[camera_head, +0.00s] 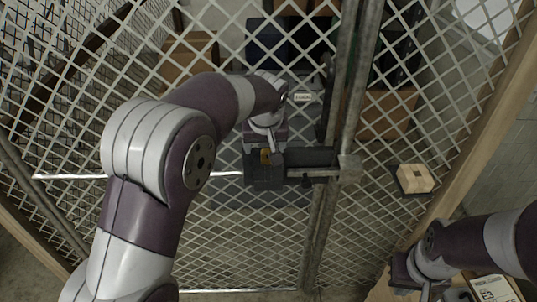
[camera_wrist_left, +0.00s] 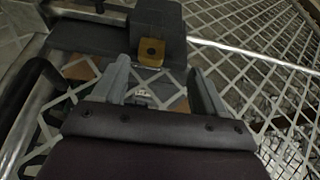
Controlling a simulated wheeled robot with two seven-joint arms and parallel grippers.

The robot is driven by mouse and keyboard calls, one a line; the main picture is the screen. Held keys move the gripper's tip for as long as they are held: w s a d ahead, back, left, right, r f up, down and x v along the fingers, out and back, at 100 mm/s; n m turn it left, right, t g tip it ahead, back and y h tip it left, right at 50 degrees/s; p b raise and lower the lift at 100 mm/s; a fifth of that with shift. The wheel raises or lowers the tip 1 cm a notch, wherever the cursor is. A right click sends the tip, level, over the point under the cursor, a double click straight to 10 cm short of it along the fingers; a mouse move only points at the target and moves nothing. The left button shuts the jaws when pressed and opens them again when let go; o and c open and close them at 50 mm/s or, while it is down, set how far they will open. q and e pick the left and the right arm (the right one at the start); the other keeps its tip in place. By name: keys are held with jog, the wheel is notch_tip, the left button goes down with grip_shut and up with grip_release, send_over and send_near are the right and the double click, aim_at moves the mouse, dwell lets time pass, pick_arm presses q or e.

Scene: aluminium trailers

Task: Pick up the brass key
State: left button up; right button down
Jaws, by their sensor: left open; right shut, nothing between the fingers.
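A small square brass piece (camera_head: 265,157) with a dark spot in its middle is set on the black lock box (camera_head: 264,178) of the mesh gate. It also shows in the left wrist view (camera_wrist_left: 151,52). I cannot make out a separate brass key in either view. My left gripper (camera_head: 266,143) is at the lock box; in its wrist view (camera_wrist_left: 158,72) the fingers are open with nothing held, and the brass piece lies just beyond and between their tips. My right gripper (camera_head: 424,288) is low at the right, far from the lock, shut and empty.
The wire mesh gate and its metal post (camera_head: 334,120) stand in front of me. A cream box-like fitting (camera_head: 414,178) is on the right. A labelled carton (camera_head: 492,289) lies at the bottom right. Boxes (camera_head: 190,55) stand behind the mesh.

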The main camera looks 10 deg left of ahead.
aim_at(265, 160)
pick_arm(q)
jog(key=shift+w+d+f+p, duration=0.25)
jog(key=shift+w+f+p, duration=0.05)
jog(key=shift+w+f, duration=0.3)
jog(key=shift+w+d+f+p, duration=0.2)
jog(key=shift+w+f+p, duration=0.05)
jog(key=shift+w+f, duration=0.3)
jog(key=p+x, duration=0.1)
jog(key=x, duration=0.1)
jog(key=shift+a+f, duration=0.15)
jog(key=shift+f, duration=0.3)
jog(key=shift+a+f, duration=0.15)
jog(key=shift+f, duration=0.2)
jog(key=shift+w+f, duration=0.1)
pick_arm(e)
jog(key=shift+w+d+r, duration=0.1)
jog(key=shift+w+r, duration=0.1)
jog(key=shift+r, duration=0.35)
jog(key=shift+w+d+r, duration=0.1)
jog(key=shift+w+r, duration=0.05)
jog(key=shift+r, duration=0.35)
pick_arm(q)
jog(key=shift+w, duration=0.1)
jog(key=shift+c, duration=1.3)
jog(key=c, duration=0.8)
jog(key=shift+c, duration=0.2)
